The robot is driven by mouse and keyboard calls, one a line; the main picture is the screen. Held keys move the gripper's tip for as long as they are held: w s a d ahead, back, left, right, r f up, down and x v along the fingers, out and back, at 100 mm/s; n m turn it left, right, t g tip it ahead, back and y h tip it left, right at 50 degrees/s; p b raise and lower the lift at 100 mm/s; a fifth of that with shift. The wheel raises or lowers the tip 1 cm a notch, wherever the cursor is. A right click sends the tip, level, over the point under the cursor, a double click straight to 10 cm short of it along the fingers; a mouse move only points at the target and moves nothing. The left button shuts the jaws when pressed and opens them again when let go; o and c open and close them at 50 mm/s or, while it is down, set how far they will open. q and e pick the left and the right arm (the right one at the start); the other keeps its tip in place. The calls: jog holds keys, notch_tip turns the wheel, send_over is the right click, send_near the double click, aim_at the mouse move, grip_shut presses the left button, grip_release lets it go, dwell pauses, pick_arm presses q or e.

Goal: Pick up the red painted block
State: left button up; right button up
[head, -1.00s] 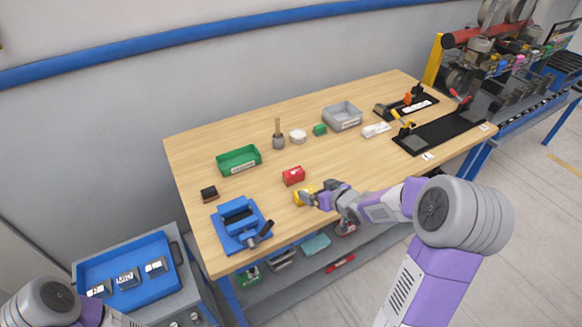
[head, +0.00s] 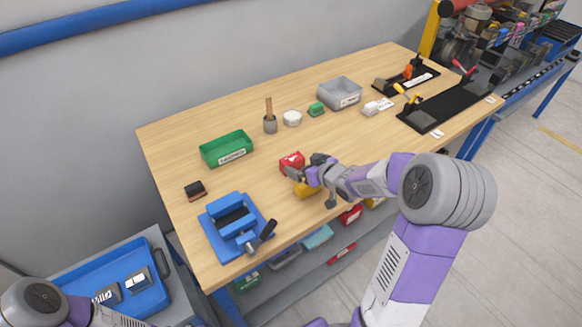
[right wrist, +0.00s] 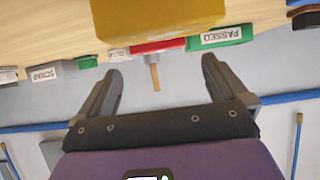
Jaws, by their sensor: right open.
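The red painted block (head: 291,160) sits on the wooden table, right of the green bin (head: 227,148). A yellow block (head: 307,189) lies just in front of it, partly under my right gripper (head: 291,173). My right gripper is open and empty, close to the red block's near side; I cannot tell whether it touches. In the right wrist view the open fingers (right wrist: 161,68) show below the yellow block, with the red block (right wrist: 158,46) partly hidden behind it. My left gripper is out of view.
A blue vise (head: 233,224) stands at the front left, near a dark brush (head: 195,190). The table middle-left is clear.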

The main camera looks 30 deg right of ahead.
aim_at(292, 159)
jog(key=b+x, duration=0.1)
jog(key=x, duration=0.6)
jog(key=shift+b, duration=0.3)
jog(key=shift+d+r, duration=0.1)
jog(key=shift+r, duration=0.05)
jog(key=c, duration=1.1)
